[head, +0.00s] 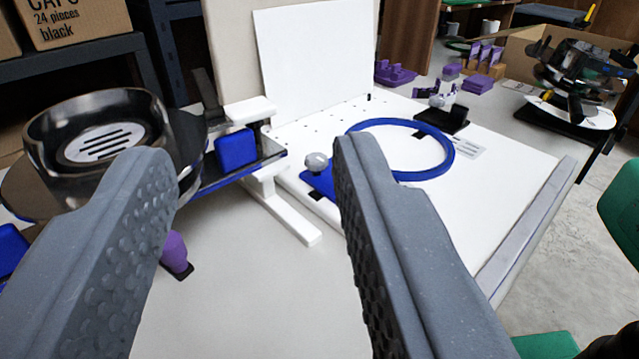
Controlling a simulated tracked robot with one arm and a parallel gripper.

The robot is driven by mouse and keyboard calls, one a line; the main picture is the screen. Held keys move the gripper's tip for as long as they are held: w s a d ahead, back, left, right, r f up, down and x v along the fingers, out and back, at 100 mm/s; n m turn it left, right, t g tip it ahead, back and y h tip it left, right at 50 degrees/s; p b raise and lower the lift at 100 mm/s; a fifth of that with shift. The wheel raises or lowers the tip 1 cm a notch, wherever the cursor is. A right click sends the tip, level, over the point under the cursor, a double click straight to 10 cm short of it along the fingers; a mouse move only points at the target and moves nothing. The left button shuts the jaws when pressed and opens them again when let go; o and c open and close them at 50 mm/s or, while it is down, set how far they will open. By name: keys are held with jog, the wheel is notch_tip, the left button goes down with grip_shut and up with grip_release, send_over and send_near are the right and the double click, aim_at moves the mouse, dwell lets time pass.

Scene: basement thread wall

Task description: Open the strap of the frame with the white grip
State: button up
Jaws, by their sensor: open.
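My gripper (252,160) is open, its two grey studded fingers wide apart with nothing between the tips. At the left stands a glossy dark round frame (45,130) with a white oval patch (105,143) crossed by dark bars. My left finger covers part of its lower right side. Whether the finger touches it I cannot tell. A white T-shaped piece (250,111) stands beside a blue block (236,150), right of the round frame. I cannot clearly make out a strap or its fastening. A second dark round frame (580,68) stands on a black stand at the far right.
A white board (500,205) carries a blue hoop (447,160) with a grey knob (317,162). A purple piece (175,250) stands near my left finger. Purple parts (393,73) lie at the back. A cardboard box (75,22) sits on a dark shelf.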

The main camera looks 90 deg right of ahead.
grip_shut()
